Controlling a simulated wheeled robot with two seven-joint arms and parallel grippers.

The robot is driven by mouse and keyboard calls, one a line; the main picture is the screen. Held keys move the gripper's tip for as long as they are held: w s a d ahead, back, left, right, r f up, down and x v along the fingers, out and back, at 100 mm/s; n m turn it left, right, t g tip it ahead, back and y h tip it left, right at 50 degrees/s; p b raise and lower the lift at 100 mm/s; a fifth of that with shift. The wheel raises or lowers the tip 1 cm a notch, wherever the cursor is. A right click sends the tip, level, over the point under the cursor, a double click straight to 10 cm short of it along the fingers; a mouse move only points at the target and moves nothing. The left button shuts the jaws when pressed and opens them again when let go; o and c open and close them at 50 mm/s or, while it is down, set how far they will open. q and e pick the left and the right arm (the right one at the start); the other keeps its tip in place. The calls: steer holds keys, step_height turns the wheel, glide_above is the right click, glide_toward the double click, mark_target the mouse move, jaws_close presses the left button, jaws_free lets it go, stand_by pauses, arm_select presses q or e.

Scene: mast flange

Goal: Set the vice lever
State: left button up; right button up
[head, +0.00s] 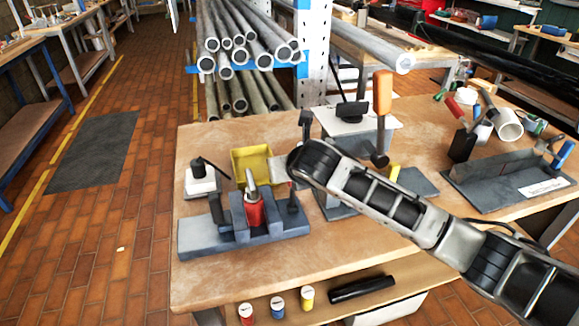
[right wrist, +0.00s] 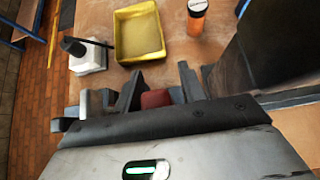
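The blue-grey vice (head: 200,240) sits at the front left of the wooden bench. A red part (head: 255,212) stands at its middle; red also shows between my fingers in the right wrist view (right wrist: 155,99). A dark upright rod (head: 293,200) stands at the vice's right side; I cannot tell for sure whether it is the lever. My right gripper (head: 262,178) hangs over the vice, partly hidden by its own wrist. Its fingers (right wrist: 160,82) look apart, with the red part between or below them; contact cannot be told. My left gripper is out of view.
A yellow bin (head: 250,160) stands behind the vice, with a white block (head: 200,180) left of it. An orange bottle (right wrist: 197,14) stands behind. The bench's front left is clear.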

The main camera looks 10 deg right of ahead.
stand_by(0.3)
steer(key=v, duration=1.6)
steer(key=shift+w, duration=0.1)
steer(key=s+f+m+g+y, duration=0.25)
steer(key=s+f+m, duration=0.9)
steer(key=m, duration=0.75)
steer(key=s+d+f+m+g+h, duration=0.35)
steer(key=s+d+f+m, duration=0.25)
steer(key=s+f+m, duration=0.7)
steer(key=w+a+f+m+t+y, duration=0.1)
steer(key=w+a+f+t+y, duration=0.2)
steer(key=w+f, duration=0.4)
steer(key=a+t, duration=0.1)
steer(key=t, duration=0.1)
steer(key=shift+w+a+f+m+t, duration=0.15)
steer(key=shift+a+f+m+t, duration=0.15)
steer(key=shift+m, duration=0.1)
